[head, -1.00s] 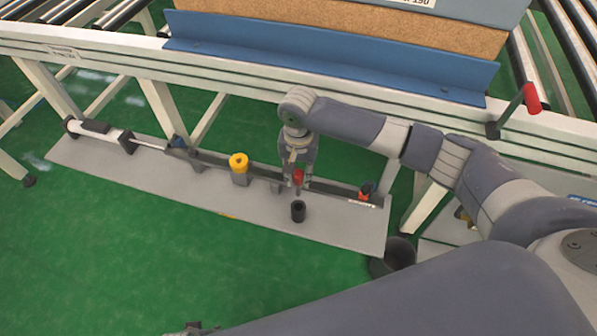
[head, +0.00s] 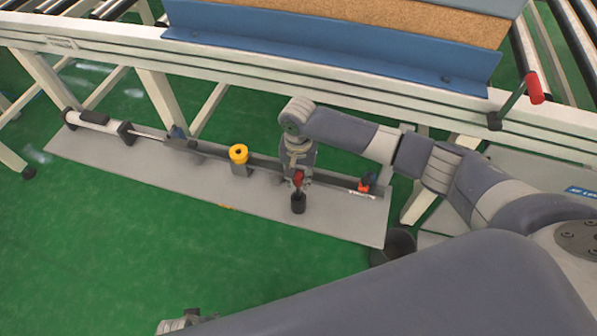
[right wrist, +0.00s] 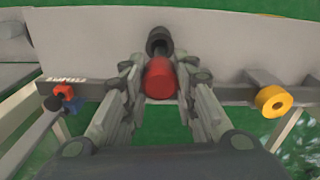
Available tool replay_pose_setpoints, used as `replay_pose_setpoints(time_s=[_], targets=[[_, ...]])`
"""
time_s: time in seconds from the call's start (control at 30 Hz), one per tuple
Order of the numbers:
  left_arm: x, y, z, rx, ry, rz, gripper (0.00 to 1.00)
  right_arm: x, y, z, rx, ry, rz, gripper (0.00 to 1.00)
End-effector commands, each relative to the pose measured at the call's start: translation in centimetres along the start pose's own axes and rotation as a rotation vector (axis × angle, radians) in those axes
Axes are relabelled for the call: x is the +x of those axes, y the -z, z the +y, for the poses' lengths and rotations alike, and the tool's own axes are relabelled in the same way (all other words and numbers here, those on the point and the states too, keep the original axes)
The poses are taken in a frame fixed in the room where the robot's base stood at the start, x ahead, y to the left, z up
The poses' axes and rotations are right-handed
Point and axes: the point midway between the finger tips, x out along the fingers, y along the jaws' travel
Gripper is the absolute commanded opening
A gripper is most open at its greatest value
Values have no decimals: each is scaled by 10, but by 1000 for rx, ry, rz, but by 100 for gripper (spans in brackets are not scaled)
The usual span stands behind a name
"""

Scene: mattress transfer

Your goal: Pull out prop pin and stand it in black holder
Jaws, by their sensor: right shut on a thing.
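The prop pin's red head (head: 297,178) is between the fingers of my right gripper (head: 298,183), which is shut on it. It also shows in the right wrist view (right wrist: 160,79), with the gripper's fingers (right wrist: 161,90) on both sides. The black holder (head: 299,204) stands on the grey plate, directly below the pin in the head view. In the right wrist view the holder (right wrist: 159,42) shows just beyond the red head. The pin's lower end is hidden, so I cannot tell whether it is inside the holder. Part of my left gripper (head: 180,322) shows at the bottom edge; its fingers are unclear.
The long grey plate (head: 110,160) carries a cylinder (head: 95,118), a dark rail and a yellow-topped post (head: 239,160). A small red and blue part (head: 366,183) sits at the right. The white conveyor frame (head: 300,95) and a red-handled lever (head: 533,88) are behind. Green floor lies in front.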

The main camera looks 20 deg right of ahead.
Motion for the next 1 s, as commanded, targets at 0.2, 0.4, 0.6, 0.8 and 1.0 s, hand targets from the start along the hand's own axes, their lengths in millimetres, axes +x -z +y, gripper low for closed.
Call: replay_pose_setpoints(time_s=[0.2, 0.4, 0.6, 0.8, 1.0], targets=[[-4, 2, 0, 0, 1, 1, 40, 4, 0, 0, 0, 1, 1, 0], [-4, 2, -1, 0, 1, 1, 40, 3, 0, 0, 0, 1, 1, 0], [-4, 2, -1, -1, 1, 0, 40, 3, 0, 0, 0, 1, 1, 0], [-4, 2, -1, -1, 1, 2, 40, 3, 0, 0, 0, 1, 1, 0], [0, -3, -1, 0, 1, 1, 40, 3, 0, 0, 0, 1, 1, 0]])
